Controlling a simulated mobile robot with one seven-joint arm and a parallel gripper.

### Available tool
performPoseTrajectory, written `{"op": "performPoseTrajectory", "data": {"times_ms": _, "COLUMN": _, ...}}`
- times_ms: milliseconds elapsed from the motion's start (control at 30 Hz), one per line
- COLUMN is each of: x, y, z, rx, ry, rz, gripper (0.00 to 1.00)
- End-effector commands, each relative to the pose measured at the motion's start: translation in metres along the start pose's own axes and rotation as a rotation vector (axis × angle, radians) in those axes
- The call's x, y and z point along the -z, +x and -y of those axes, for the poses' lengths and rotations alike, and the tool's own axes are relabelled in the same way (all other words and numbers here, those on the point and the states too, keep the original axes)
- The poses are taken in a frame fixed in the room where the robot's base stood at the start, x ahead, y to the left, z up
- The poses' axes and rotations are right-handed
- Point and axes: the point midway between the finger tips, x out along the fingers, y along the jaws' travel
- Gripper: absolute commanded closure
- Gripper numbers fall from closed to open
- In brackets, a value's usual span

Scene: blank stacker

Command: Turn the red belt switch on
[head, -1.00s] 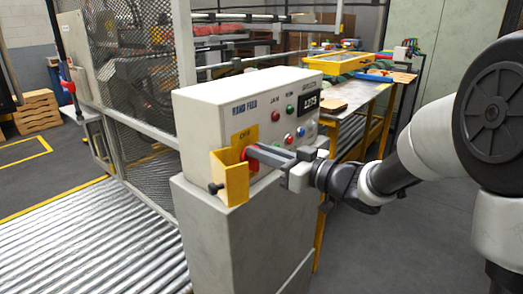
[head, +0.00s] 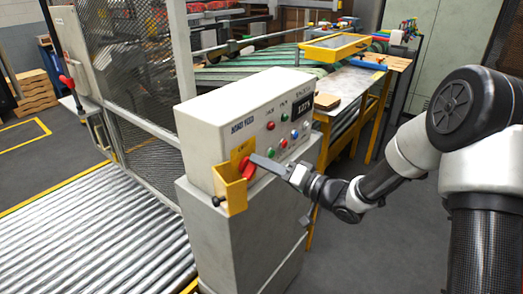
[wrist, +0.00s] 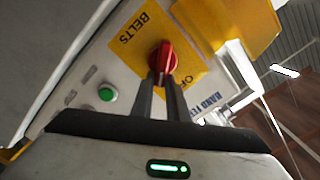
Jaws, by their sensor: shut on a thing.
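The red belt switch (head: 248,171) is a rotary knob on a yellow plate on the front of a light grey control box (head: 205,122). In the wrist view the red knob (wrist: 163,57) stands in front of the yellow plate lettered BELTS (wrist: 145,30). My gripper (head: 257,163) reaches the knob from the right. Its two dark fingers (wrist: 162,82) are shut on the knob, one on each side. The fingers partly hide the knob's lower part in the wrist view.
A yellow guard box (head: 233,192) juts out just below and left of the knob. A green button (wrist: 107,93) and other buttons sit nearby on the panel. A roller conveyor (head: 90,235) and mesh fence (head: 135,80) lie left. Floor is open at lower right.

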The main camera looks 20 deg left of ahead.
Motion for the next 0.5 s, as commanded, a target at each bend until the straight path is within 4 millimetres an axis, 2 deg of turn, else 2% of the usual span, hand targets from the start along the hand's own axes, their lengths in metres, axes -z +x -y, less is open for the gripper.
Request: {"op": "performPoseTrajectory", "data": {"times_ms": 500, "x": -0.002, "y": -0.001, "z": -0.010, "rx": -0.002, "ry": 0.468, "rz": 0.000, "gripper": 1.00}}
